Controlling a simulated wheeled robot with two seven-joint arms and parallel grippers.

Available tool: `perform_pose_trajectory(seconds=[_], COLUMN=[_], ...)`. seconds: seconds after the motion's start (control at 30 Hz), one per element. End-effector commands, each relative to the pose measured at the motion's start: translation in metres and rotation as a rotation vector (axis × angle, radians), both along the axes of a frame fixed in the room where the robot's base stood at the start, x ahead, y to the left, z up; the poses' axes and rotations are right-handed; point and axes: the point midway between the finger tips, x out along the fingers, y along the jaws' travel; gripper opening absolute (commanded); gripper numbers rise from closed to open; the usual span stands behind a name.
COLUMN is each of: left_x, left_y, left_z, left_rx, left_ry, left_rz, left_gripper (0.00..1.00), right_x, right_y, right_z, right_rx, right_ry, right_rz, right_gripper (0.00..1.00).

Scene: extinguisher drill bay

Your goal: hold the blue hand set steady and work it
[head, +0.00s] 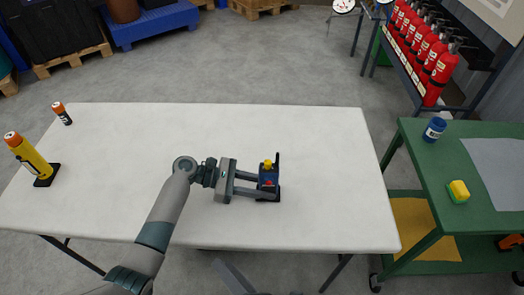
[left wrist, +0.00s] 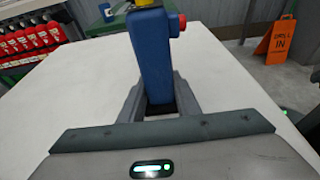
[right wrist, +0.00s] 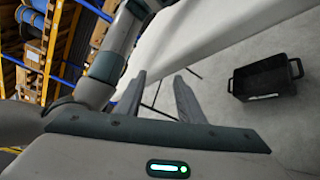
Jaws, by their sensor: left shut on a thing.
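The blue hand set (head: 268,178) stands near the front of the white table, right of its middle. It has a yellow part on top, a red button on its side and a black piece at its foot. My left gripper (head: 272,184) is shut on it, a finger on each side. In the left wrist view the blue body (left wrist: 155,60) stands upright between the fingers, its top cut off by the frame edge. The red button faces right there. My right gripper (right wrist: 160,80) is open and empty, below the table's edge level in its wrist view.
The white table (head: 130,150) is clear around the hand set. A yellow cylinder with an orange cap (head: 30,155) and a small orange-topped battery-like item (head: 62,113) stand at its left. A green cart (head: 415,155) stands at right. A black crate (right wrist: 265,78) lies on the floor.

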Motion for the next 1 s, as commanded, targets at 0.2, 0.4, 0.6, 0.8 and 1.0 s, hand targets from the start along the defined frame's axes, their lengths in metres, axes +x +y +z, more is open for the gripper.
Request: perform_pose_trajectory(seconds=[0.2,0.4,0.6,0.8,1.0], left_x=[0.000,0.000,0.000,0.000,0.000], left_y=[0.000,0.000,0.000,0.000,0.000], left_z=[0.000,0.000,0.000,0.000,0.000], left_rx=[0.000,0.000,0.000,0.000,0.000], left_ry=[0.000,0.000,0.000,0.000,0.000], left_rz=[0.000,0.000,0.000,0.000,-0.001], left_gripper=[0.17,0.17,0.17,0.17,0.17], right_x=[0.039,0.093,0.140,0.162,0.167], right_y=[-0.014,-0.055,-0.099,-0.124,-0.130], right_z=[0.050,0.082,0.120,0.142,0.147], right_rx=[-0.172,-0.398,-0.642,-0.786,-0.823], right_ry=[-0.283,-0.479,-0.650,-0.730,-0.750], right_rz=[0.020,-0.050,-0.127,-0.171,-0.182], right_gripper=[0.35,0.35,0.35,0.35,0.35])
